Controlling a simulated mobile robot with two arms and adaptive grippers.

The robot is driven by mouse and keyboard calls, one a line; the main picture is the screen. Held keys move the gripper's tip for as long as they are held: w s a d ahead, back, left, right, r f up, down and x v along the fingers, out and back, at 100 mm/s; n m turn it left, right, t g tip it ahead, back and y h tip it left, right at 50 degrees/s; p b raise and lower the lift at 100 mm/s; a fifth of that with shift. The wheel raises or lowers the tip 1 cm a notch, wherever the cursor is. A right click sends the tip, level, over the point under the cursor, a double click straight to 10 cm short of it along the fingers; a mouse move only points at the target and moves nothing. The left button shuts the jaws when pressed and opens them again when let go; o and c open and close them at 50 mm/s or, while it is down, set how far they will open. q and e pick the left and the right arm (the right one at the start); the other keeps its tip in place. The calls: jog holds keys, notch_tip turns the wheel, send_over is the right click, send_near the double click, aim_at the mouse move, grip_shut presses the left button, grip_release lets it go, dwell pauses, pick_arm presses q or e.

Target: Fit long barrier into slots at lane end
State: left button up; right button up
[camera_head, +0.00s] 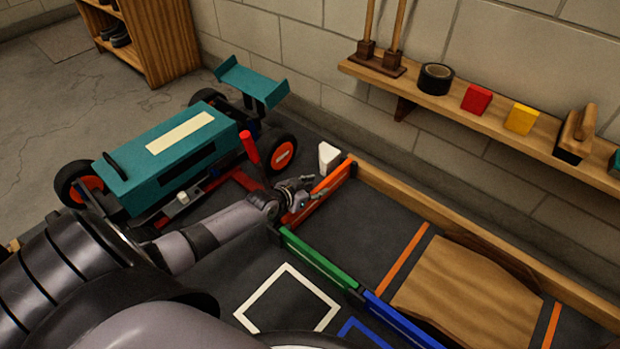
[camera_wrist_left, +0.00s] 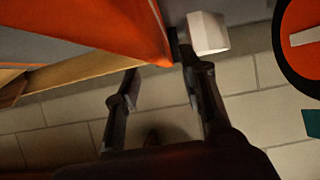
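The long orange barrier (camera_head: 328,188) stands on edge across the lane end, between the wooden side wall and the near corner by the green rail. I cannot tell whether its ends sit in the slots, which are hidden or too small to make out. My left gripper (camera_head: 296,194) is at the barrier's outer side, near its near end, and partly covers it. In the left wrist view, the fingers (camera_wrist_left: 160,78) are apart with a gap between them. The orange barrier (camera_wrist_left: 115,22) shows just beyond the fingertips; contact is unclear. My right gripper is not in view.
A teal car (camera_head: 160,150) with orange wheels stands left of my gripper, close to a red upright handle (camera_head: 250,147). A white block (camera_head: 328,158) is beside the barrier's far end. A green rail (camera_head: 318,258) and wooden ramp (camera_head: 470,290) are to the right.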

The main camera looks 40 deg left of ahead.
pick_arm(q)
jog(key=v, duration=1.2)
jog(key=shift+w, duration=0.1)
